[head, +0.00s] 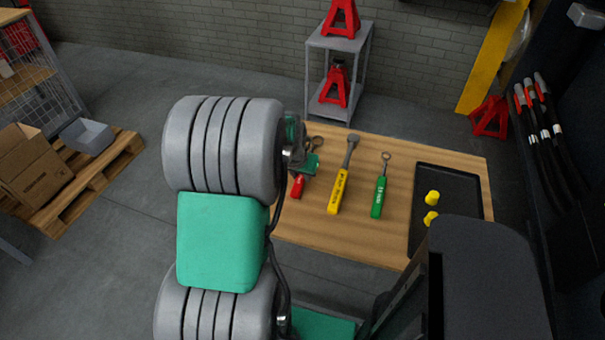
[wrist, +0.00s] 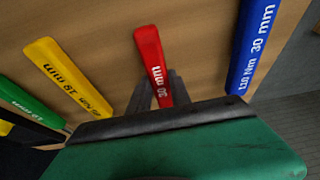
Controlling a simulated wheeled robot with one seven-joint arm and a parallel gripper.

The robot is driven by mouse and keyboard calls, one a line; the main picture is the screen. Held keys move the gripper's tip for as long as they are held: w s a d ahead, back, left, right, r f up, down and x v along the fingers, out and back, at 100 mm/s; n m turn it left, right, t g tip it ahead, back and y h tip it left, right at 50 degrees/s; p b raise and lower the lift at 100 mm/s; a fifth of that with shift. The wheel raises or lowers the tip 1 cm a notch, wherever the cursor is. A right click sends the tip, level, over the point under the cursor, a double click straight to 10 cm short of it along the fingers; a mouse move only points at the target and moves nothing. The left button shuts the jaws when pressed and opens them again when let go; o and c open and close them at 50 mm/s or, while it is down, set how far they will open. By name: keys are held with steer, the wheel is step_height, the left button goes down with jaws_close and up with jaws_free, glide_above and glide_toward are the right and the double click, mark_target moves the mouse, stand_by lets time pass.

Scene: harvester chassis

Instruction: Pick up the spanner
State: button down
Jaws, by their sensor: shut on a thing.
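A red-handled spanner (head: 297,187) is at the left part of the wooden table, partly covered by my gripper (head: 306,166) in the head view. Its ring end shows just above the gripper. In the wrist view its red handle (wrist: 152,58), marked 30 mm, runs between the dark fingers of my gripper (wrist: 160,93). The gripper is shut on this spanner. I cannot tell whether the spanner touches the table. A yellow-handled tool (head: 339,190) and a green-handled spanner (head: 379,195) lie to its right in the head view.
The wooden table (head: 330,236) also holds a black tray (head: 456,178) with yellow pieces. A blue-handled tool (wrist: 253,45) lies beside the red one in the wrist view. A grey stand (head: 343,42) with red jacks is behind the table.

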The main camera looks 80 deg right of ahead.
steer(key=shift+d+r, duration=0.1)
steer(key=shift+r, duration=0.35)
step_height(320, 180, up, 3)
steer(key=shift+r, duration=0.1)
steer(key=a+r, duration=0.4)
steer(key=shift+a+r, duration=0.1)
steer(key=shift+r, duration=0.2)
steer(key=a+r, duration=0.4)
steer(key=a, duration=0.6)
steer(key=shift+s+r+b, duration=0.3)
steer(key=shift+s+b, duration=0.1)
steer(key=c, duration=1.7)
jaws_free()
jaws_close()
